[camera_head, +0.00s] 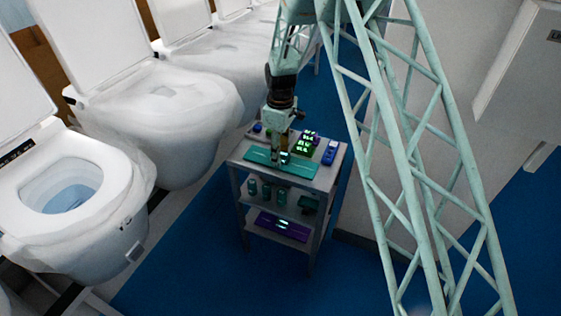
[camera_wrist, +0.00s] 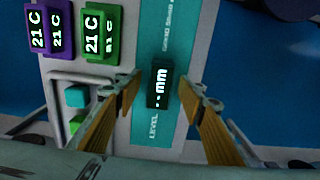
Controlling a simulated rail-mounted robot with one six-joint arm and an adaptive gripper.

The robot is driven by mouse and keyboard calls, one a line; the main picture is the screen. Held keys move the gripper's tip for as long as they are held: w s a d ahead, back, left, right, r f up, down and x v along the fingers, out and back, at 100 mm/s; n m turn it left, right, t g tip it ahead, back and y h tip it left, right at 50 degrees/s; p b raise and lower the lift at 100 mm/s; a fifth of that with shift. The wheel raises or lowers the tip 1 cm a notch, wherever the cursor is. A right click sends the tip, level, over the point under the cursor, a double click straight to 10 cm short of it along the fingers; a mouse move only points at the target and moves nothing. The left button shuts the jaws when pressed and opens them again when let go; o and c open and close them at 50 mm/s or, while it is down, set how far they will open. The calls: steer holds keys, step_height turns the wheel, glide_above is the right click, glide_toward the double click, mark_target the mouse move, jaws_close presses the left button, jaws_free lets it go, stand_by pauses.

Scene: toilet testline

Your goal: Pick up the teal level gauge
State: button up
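The teal level gauge (camera_head: 262,159) is a long flat bar lying across the front of the cart's top shelf. In the wrist view the teal level gauge (camera_wrist: 173,50) runs up the picture, with a dark display reading "mm" in its middle. My gripper (camera_head: 284,160) is over the middle of the bar. In the wrist view my gripper (camera_wrist: 161,84) is open, with one tan finger on each side of the display. I cannot tell whether the fingers touch the gauge. Part of the gauge is hidden behind my gripper in the head view.
The grey cart (camera_head: 232,158) also carries a purple and a green 21 C device (camera_wrist: 98,35), a blue device (camera_head: 330,152) and a tray with small blocks (camera_wrist: 78,97). Lower shelves hold teal items and a purple bar (camera_head: 268,222). Toilets (camera_head: 70,195) line the left; blue floor (camera_head: 200,270) is clear.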

steer(key=shift+c, duration=0.3)
steer(key=c, duration=1)
steer(key=shift+r, duration=0.2)
steer(key=shift+r+p, duration=0.3)
steer(key=shift+r, duration=1.2)
steer(key=shift+s+r, duration=0.15)
steer(key=s, duration=0.5)
steer(key=s+r, duration=0.1)
steer(key=s, duration=0.4)
steer(key=s+a, duration=0.1)
steer(key=s, duration=0.4)
steer(key=shift+s+r+p, duration=0.15)
steer(key=shift+s+p, duration=0.15)
steer(key=shift+p, duration=0.05)
